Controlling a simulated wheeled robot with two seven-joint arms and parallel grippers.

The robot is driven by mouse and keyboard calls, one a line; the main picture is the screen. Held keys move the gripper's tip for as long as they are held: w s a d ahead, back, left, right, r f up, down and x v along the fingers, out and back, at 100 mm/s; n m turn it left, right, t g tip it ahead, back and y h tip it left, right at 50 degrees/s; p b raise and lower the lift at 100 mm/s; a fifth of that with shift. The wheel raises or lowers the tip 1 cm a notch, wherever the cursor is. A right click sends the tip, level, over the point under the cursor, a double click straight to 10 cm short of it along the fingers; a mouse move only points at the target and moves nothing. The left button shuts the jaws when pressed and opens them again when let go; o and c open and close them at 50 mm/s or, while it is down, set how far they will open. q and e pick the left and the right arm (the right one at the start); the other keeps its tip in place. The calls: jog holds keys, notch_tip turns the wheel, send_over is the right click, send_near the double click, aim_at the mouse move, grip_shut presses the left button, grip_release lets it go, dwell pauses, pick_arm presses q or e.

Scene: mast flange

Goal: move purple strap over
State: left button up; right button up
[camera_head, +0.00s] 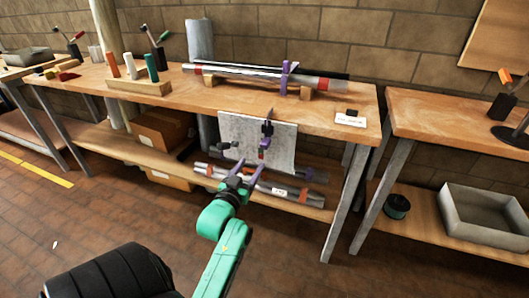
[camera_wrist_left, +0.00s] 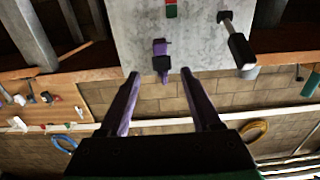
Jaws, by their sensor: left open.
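A purple strap (camera_head: 285,77) stands around the grey mast tubes (camera_head: 235,73) on the tabletop. A smaller purple piece with a black part (camera_head: 267,128) is at the grey flat panel (camera_head: 240,135) in front of the bench; it also shows in the left wrist view (camera_wrist_left: 160,47). My left gripper (camera_head: 246,168), with purple fingers, is below that piece, in front of the panel. In the left wrist view its fingers (camera_wrist_left: 163,78) are spread, with nothing between them. My right gripper is not seen.
The wooden bench (camera_head: 225,105) has a block with coloured handles (camera_head: 140,87) at left and a white card (camera_head: 350,119) at right. More tubes (camera_head: 270,187) lie on the lower shelf. A grey bin (camera_head: 480,220) stands on the right shelf. The brick floor in front is mostly open.

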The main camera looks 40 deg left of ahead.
aim_at(263, 147)
pick_arm(q)
jog(key=x, duration=0.6)
jog(key=b+x, duration=0.1)
jog(key=x, duration=0.4)
jog(key=shift+w+a+f, duration=0.2)
jog(key=shift+w+f, duration=0.05)
jog(key=shift+w, duration=0.2)
jog(key=shift+a, duration=0.1)
grip_shut()
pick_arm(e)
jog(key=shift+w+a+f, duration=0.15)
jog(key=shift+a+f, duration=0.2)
